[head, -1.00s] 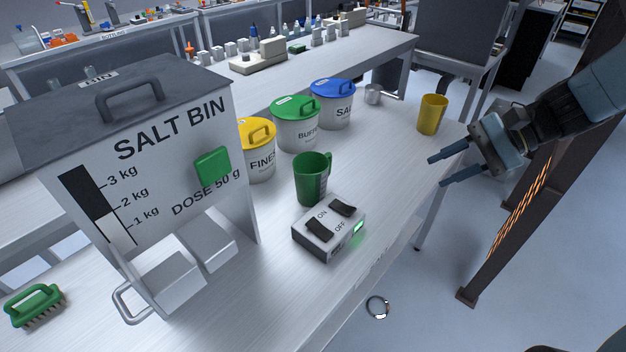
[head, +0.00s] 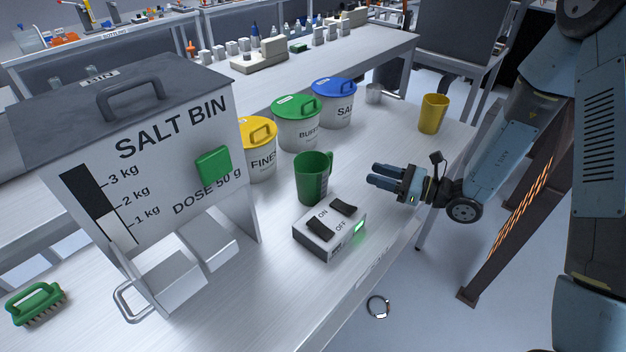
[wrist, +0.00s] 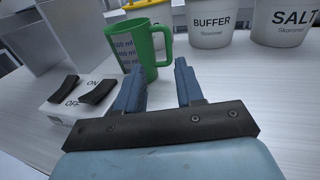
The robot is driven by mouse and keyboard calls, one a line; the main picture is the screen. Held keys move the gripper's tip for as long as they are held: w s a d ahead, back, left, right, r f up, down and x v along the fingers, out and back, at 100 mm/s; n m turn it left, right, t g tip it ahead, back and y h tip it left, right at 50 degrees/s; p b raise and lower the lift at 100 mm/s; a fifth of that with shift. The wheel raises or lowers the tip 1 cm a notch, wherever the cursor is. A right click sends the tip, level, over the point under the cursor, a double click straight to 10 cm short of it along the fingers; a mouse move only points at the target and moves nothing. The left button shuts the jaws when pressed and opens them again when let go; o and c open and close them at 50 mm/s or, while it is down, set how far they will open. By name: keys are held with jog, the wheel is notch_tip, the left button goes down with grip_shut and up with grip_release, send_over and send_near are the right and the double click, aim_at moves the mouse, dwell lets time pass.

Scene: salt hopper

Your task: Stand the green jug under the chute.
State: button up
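The green jug (head: 311,180) stands upright on the bench, behind the switch box, with its handle toward the right. It also shows in the wrist view (wrist: 143,49), with volume marks on its side. The salt bin (head: 150,140) stands to its left, with a metal chute (head: 207,246) low on its front. The space under the chute is partly hidden. My gripper (head: 372,174) is to the right of the jug, pointing left toward it. In the wrist view its fingers (wrist: 160,82) are apart with nothing between them, just short of the jug.
A switch box (head: 328,231) with ON and OFF rockers and a lit green lamp sits in front of the jug. Lidded tubs (head: 297,128) stand behind. A yellow cup (head: 433,114) is at the right, a green brush (head: 36,304) at the left.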

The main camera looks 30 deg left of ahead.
jog(key=shift+w+a+f+m+t, duration=0.1)
jog(key=shift+w+f+m+t, duration=0.1)
jog(key=shift+f+m, duration=0.25)
jog(key=shift+w+a+f+m+t, duration=0.1)
jog(key=shift+f+m+t, duration=0.15)
jog(key=shift+f, duration=0.35)
jog(key=shift+a+f, duration=0.15)
jog(key=shift+a, duration=0.05)
jog(key=a, duration=0.9)
jog(key=w+a, duration=0.1)
jog(key=a, duration=0.3)
jog(key=shift+a, duration=0.25)
jog(key=shift+c, duration=0.3)
grip_shut()
